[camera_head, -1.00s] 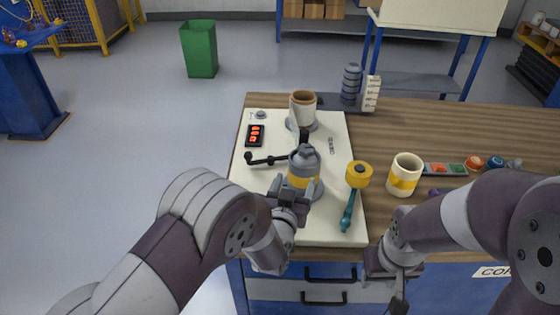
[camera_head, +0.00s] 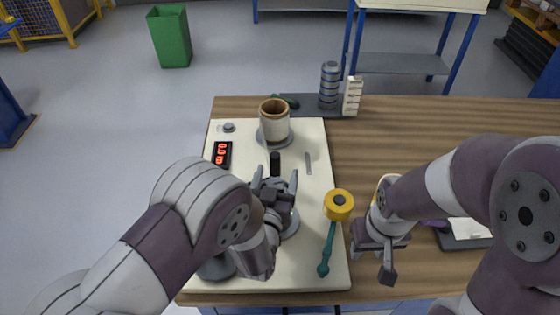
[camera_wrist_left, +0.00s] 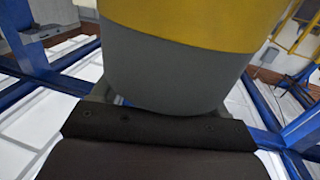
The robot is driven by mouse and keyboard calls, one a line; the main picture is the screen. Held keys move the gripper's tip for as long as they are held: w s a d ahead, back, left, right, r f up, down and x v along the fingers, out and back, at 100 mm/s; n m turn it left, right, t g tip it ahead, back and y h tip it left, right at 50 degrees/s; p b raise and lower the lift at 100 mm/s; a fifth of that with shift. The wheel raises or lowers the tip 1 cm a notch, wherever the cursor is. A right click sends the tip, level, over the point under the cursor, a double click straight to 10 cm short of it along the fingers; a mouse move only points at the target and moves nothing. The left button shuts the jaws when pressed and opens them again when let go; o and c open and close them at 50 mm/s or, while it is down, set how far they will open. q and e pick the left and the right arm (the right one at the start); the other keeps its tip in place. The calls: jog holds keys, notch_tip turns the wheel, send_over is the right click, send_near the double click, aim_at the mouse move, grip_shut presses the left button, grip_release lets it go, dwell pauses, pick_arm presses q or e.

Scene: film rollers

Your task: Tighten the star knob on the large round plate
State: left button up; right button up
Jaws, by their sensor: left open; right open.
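A grey round plate (camera_head: 290,226) shows partly behind my left gripper on the pale board. A second grey plate (camera_head: 263,138) lies under the cream cup-shaped piece at the back of the board. I cannot make out a star knob on either plate. My left gripper (camera_head: 274,178) is open, its fingers pointing away over the board. A grey cylinder with a yellow band (camera_wrist_left: 180,65) fills the left wrist view, very near the fingers; I cannot tell whether they touch it. It does not show clearly in the head view. My right gripper (camera_head: 374,266) is open and apart from the board, to its right.
The pale board (camera_head: 312,270) lies on the wooden table. It carries a red display box (camera_head: 222,154) and a black upright piece (camera_head: 275,162). A yellow-headed teal tool (camera_head: 328,250) lies at right. Stacked grey rings (camera_head: 330,85) and a white rack (camera_head: 353,96) stand behind.

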pick_arm(q)
jog(key=shift+r, duration=0.1)
jog(key=shift+s, duration=0.1)
jog(key=c, duration=1)
jog(key=shift+o, duration=0.2)
